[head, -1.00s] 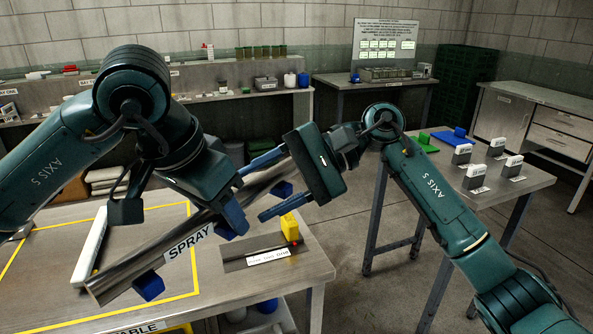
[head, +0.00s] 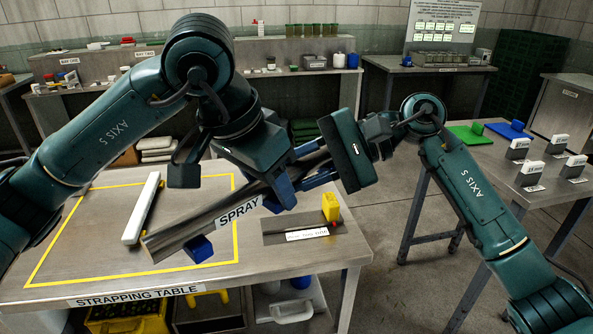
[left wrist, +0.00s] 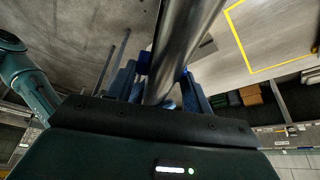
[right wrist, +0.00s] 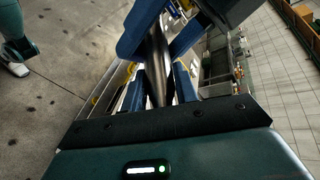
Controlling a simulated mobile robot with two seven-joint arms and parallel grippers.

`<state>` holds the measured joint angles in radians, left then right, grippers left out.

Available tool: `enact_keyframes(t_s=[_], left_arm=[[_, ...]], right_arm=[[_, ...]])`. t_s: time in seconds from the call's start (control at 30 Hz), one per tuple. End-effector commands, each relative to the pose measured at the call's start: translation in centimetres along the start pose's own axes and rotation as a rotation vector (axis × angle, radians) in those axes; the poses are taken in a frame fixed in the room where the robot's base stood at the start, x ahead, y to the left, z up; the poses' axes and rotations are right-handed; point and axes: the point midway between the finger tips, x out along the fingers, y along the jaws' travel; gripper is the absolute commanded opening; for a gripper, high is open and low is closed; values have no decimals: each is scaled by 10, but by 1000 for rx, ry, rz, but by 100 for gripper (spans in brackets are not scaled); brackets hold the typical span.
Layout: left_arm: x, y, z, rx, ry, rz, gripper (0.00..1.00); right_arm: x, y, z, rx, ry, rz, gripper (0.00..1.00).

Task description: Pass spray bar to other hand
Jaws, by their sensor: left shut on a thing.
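The spray bar (head: 190,230) is a long grey metal tube with a "SPRAY" label and a blue nozzle block underneath. It hangs tilted above the strapping table, its right end higher. My left gripper (head: 276,192) is shut on it right of the label; the bar also runs between the blue fingers in the left wrist view (left wrist: 182,45). My right gripper (head: 306,166) is at the bar's right end with its fingers open on either side of it. In the right wrist view the bar (right wrist: 157,68) lies between the spread fingers, close to my left gripper's fingers.
The strapping table (head: 110,288) has a yellow outline, a white bar (head: 142,208) and a yellow block (head: 330,207) by a dark recess. A side table at right holds a green piece (head: 470,133), a blue piece (head: 510,130) and several labelled blocks. Floor between the tables is clear.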

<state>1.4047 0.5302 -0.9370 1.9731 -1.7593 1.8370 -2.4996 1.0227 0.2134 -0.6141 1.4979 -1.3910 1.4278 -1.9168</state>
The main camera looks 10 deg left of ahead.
Motion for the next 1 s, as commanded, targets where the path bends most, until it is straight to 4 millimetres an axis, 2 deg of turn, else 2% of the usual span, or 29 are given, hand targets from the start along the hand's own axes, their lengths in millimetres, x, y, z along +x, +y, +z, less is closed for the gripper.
enact_keyframes(t_s=[0.03,0.23,0.3,0.33,0.63,0.87,1.0], left_arm=[[-3,0,-2,4,11,-1,15],[-4,0,-2,3,13,-2,15],[-4,-1,-3,3,14,-2,15],[-4,-1,-3,3,14,-3,51],[-2,-1,-2,1,8,-3,76],[-2,-1,-1,0,6,-2,76],[-12,-1,-2,0,8,-3,76]], right_arm=[[1,3,0,2,-2,10,17],[2,4,-1,3,-3,13,1],[2,5,-1,3,-3,14,0],[1,4,0,2,-3,12,0],[0,2,0,1,-2,7,0],[0,1,0,0,-2,5,0],[0,1,0,0,-1,4,0]])
